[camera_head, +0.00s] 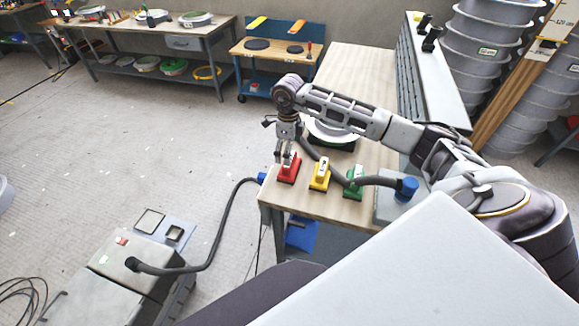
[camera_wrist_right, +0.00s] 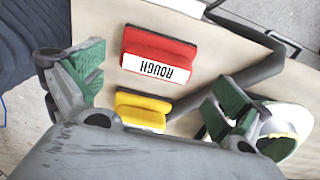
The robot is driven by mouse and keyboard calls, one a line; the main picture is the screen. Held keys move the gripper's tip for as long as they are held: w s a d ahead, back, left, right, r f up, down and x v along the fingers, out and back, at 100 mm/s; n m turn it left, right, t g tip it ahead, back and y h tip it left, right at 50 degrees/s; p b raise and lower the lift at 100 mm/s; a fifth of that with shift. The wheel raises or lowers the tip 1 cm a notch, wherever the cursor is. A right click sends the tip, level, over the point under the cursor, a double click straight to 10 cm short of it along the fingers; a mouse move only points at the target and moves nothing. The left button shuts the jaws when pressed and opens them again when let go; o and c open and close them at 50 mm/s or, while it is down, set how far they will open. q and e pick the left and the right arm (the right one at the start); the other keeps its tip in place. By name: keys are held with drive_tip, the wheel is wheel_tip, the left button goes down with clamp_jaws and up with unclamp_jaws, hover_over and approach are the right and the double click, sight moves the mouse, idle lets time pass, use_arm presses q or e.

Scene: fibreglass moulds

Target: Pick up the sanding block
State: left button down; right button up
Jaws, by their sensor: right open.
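Three sanding blocks stand in a row near the front of the wooden table: a red one (camera_head: 289,169), a yellow one (camera_head: 320,177) and a green one (camera_head: 354,183). My right gripper (camera_head: 286,150) hangs just above the red block, pointing down. In the right wrist view the open jaws (camera_wrist_right: 157,82) show green pads wide apart. The red block (camera_wrist_right: 158,50), with a white label reading "ROUGH", lies between and beyond them, touching neither. The yellow block (camera_wrist_right: 142,108) is nearer the palm, partly hidden by it. My left gripper is not in view.
A grey hose (camera_head: 333,172) runs across the table behind the blocks to a blue-capped fitting (camera_head: 406,187). A round white mould (camera_head: 330,132) stands behind my forearm. A grey machine (camera_head: 132,262) stands on the floor at lower left.

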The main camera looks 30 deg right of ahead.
sight(286, 174)
drive_tip(key=shift+s+f+p, duration=0.15)
drive_tip(key=shift+f+p, duration=0.15)
drive_tip(key=shift+f, duration=0.45)
drive_tip(key=shift+s+f+p, duration=0.15)
drive_tip(key=shift+f+p, duration=0.15)
drive_tip(key=shift+f, duration=1.3)
drive_tip(key=c, duration=0.9)
